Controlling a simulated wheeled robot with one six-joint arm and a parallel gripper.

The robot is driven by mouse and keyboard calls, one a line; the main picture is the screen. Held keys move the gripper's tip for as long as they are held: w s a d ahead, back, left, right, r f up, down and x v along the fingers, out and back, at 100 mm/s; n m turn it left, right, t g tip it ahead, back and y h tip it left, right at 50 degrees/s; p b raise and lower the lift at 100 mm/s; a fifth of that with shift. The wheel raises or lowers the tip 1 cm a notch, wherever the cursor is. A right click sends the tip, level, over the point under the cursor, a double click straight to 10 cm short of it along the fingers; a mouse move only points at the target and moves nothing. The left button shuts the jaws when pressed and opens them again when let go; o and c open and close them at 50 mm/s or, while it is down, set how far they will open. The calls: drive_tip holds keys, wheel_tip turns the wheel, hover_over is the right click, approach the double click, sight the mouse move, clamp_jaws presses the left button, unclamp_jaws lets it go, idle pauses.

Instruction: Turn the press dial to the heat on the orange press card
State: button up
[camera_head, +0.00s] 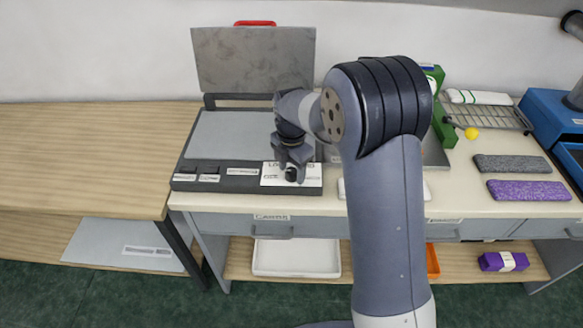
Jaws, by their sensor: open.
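The press (185,160) stands open at the left of the counter, with its grey upper plate (253,60) raised and a red handle (254,23) on top. The black press dial (291,174) sits on a white label panel (272,181) at the press's front right. My gripper (292,172) is open, pointing down at the dial, with its fingers around or just above it; I cannot tell whether they touch. The dial's setting and printing are too small to read. I cannot make out an orange press card.
My arm hides part of the counter middle. To the right are a green box (438,112), a wire rack (500,118), a yellow ball (471,133), grey (512,164) and purple (528,190) knitted pieces and a blue machine (548,115). A white tray (297,273) sits on the lower shelf.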

drive_tip(key=shift+c, duration=0.4)
drive_tip(key=c, duration=0.9)
